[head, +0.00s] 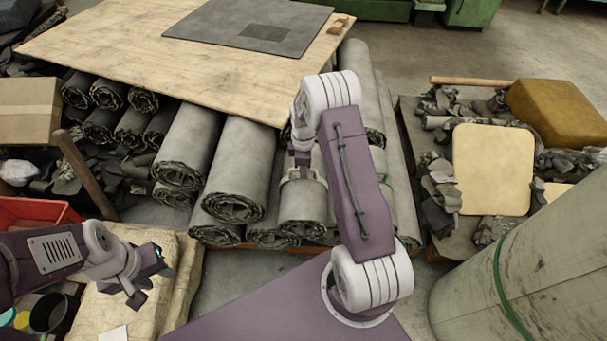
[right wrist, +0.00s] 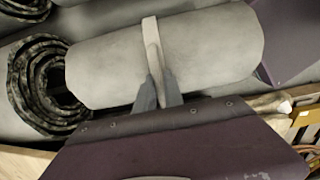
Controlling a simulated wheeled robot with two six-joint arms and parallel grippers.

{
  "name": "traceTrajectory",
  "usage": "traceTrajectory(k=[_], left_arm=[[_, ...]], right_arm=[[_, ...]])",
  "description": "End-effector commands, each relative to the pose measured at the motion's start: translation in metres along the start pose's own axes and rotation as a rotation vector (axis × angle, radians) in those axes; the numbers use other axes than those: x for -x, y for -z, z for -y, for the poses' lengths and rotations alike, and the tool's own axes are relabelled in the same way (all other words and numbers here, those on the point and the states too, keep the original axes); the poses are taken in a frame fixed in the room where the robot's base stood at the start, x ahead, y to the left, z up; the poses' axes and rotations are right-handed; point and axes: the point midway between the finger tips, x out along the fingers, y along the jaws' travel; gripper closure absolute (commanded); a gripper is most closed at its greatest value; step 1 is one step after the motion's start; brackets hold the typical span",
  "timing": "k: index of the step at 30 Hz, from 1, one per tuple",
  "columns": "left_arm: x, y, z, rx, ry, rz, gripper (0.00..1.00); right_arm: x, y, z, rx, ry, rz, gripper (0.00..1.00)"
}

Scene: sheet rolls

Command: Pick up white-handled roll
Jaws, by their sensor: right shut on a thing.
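The white-handled roll (head: 303,203) is a grey sheet roll with a pale band-like handle, at the front of the stack below the table in the head view. In the right wrist view the roll (right wrist: 210,48) lies across the top, and its white handle (right wrist: 151,38) crosses it. My right gripper (head: 300,174) is over the roll; in the right wrist view its fingers (right wrist: 158,92) are closed on the handle. My own arm hides part of the roll in the head view. My left gripper (head: 150,276) is open and empty at the lower left, away from the roll.
Other grey rolls (head: 241,168) lie close beside it on the left, and long rolls on the right. A wooden table top (head: 120,60) overhangs the stack. A large wrapped cylinder (head: 540,265) stands at lower right. A red bin (head: 35,212) is at left.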

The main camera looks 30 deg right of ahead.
Motion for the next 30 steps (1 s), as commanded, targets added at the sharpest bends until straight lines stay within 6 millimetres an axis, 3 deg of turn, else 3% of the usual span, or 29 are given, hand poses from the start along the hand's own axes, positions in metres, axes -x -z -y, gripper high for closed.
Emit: traceTrajectory(k=[12, 17, 23, 30], left_arm=[[0.018, 0.002, 0.0, 0.0, 0.0, 0.0, 0.64], [0.019, 0.002, 0.0, 0.0, 0.0, 0.0, 0.64], [0.024, 0.003, -0.001, 0.0, 0.0, 0.0, 0.64], [0.034, 0.004, -0.001, 0.0, 0.0, 0.0, 0.64]], right_arm=[[0.037, 0.001, -0.003, 0.0, -0.008, -0.003, 1.0], [0.036, 0.001, 0.007, 0.001, -0.006, -0.002, 1.0], [0.037, 0.001, 0.029, 0.0, -0.004, -0.001, 1.0], [0.038, 0.001, 0.081, 0.003, -0.001, 0.0, 1.0]])
